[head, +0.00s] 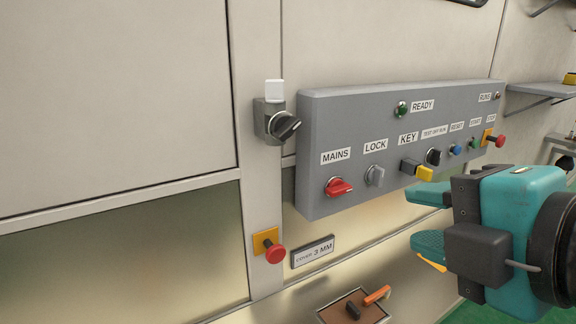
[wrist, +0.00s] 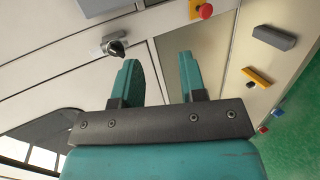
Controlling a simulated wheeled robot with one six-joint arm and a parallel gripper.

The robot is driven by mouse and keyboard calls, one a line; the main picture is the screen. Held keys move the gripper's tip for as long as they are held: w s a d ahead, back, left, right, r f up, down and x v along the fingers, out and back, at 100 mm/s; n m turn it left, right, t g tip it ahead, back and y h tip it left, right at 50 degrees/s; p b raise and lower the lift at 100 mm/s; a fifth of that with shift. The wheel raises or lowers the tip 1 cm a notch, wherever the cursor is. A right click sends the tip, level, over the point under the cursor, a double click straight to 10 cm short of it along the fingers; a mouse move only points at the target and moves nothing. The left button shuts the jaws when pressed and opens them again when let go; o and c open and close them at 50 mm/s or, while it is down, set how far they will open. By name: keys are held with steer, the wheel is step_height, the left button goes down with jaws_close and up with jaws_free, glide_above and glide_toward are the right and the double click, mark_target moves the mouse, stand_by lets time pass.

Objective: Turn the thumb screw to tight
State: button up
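A black winged knob (head: 284,126) on a grey bracket with a white tag above it sits on the post left of the control panel. It looks like the thumb screw, but no label or tight mark is readable on it. Its wing slants up to the right. In the wrist view a similar black knob (wrist: 116,48) shows beyond the left fingertip, apart from it. My gripper (head: 430,250) is at the right in the head view, below the panel, well away from the knob. In the wrist view its two teal fingers (wrist: 160,68) stand apart with nothing between them.
The grey control panel (head: 315,120) juts from the wall, with a red MAINS knob (head: 339,188), a grey LOCK knob (head: 375,176) and a yellow-tagged key (head: 411,167). A red mushroom button (head: 274,253) sits below the bracket. An orange handle (head: 377,294) lies lower.

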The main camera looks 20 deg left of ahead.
steer(key=s+a+r+n+t+y+b, duration=0.2)
steer(key=s+a+r+n+y, duration=0.15)
steer(key=n, duration=0.35)
steer(key=n+p, duration=0.1)
steer(key=p, duration=1.2)
glide_toward(291, 131)
steer(key=w, duration=0.1)
steer(key=shift+y, duration=0.35)
steer(key=p+x, duration=0.4)
steer(key=x, duration=0.4)
steer(key=shift+s+a, duration=0.1)
steer(key=shift+a, duration=0.05)
steer(key=shift+w+a+f+p, duration=0.2)
steer(key=shift+w+a+p, duration=0.15)
steer(key=shift+a, duration=0.1)
jaws_close()
